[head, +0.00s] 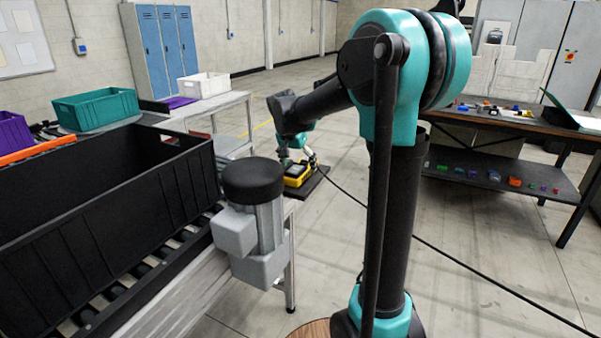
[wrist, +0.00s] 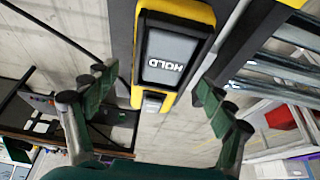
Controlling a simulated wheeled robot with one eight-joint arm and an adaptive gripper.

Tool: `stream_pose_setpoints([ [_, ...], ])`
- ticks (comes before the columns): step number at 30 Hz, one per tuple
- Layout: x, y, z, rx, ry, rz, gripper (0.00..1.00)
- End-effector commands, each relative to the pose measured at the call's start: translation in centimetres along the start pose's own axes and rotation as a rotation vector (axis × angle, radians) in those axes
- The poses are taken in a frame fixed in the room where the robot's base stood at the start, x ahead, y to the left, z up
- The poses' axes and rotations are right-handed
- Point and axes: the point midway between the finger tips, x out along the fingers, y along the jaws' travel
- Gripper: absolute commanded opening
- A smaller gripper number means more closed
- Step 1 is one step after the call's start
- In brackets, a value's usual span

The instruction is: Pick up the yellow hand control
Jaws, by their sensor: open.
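The yellow hand control (head: 297,176) lies on a dark board near the middle of the head view, beyond the grey motor. In the wrist view the yellow hand control (wrist: 172,56) is at the top centre, with a grey screen reading HOLD upside down. My gripper (wrist: 157,100) is open, its green-padded fingers spread to either side of the control's near end. The fingers do not appear to touch it. In the head view my gripper is small and partly hidden by my arm just above the control.
A conveyor with a black crate (head: 105,190) and a grey motor (head: 250,228) stands at the left. A black cable (head: 440,252) runs across the floor to the right. A workbench (head: 520,125) with small parts stands at the right. Open floor lies between.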

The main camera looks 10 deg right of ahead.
Motion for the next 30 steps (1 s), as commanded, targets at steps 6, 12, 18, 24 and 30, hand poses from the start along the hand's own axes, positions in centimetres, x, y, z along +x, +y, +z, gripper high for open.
stream_pose_setpoints([
  [6, 0.63, 0.02, 0.00, 0.000, 0.000, 0.000, 0.83],
  [12, 0.61, 0.01, 0.00, 0.000, 0.000, 0.000, 0.70],
  [18, 0.59, 0.00, 0.01, 0.000, 0.000, 0.000, 0.46],
  [24, 0.59, 0.01, 0.01, 0.000, 0.000, 0.000, 0.21],
  [30, 0.57, 0.01, -0.01, 0.000, 0.000, 0.000, 0.10],
])
